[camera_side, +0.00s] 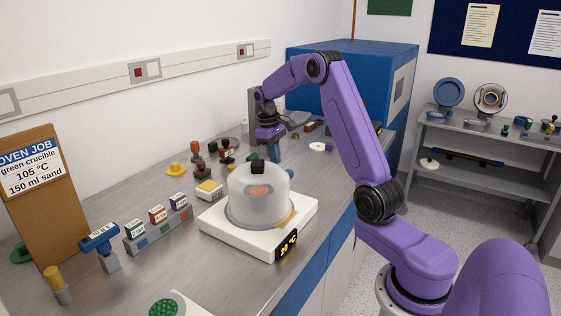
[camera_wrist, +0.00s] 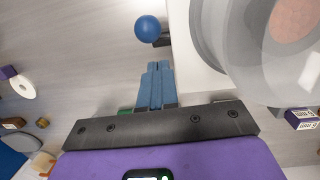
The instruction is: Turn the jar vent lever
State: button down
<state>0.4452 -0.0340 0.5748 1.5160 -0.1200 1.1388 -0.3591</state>
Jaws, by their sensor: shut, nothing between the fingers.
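A translucent glass jar (camera_side: 258,195) with a black top knob stands on a white base (camera_side: 222,232) with a lit display reading about 20 °C. A reddish disc shows inside the jar. A blue ball (camera_wrist: 147,29) on a short dark stem sits beside the base's edge in the wrist view; it looks like the vent lever's knob. In the side view a bit of blue (camera_side: 287,168) shows behind the jar. My gripper (camera_wrist: 158,66) is shut and empty, its blue fingers pointing toward the ball but apart from it. My gripper (camera_side: 274,152) is behind the jar in the side view.
A blue oven (camera_side: 350,72) stands at the back. A white roll (camera_side: 317,147) lies right of my gripper. An instruction board (camera_side: 40,195) stands at the left.

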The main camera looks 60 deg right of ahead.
jog(key=shift+s+d+f, duration=0.2)
jog(key=shift+s+f, duration=0.45)
jog(key=shift+s, duration=0.3)
jog(key=shift+s+d+f, duration=0.1)
jog(key=shift+s+f, duration=0.1)
jog(key=shift+s, duration=0.4)
jog(key=shift+s+f, duration=0.15)
jog(key=shift+s, duration=0.4)
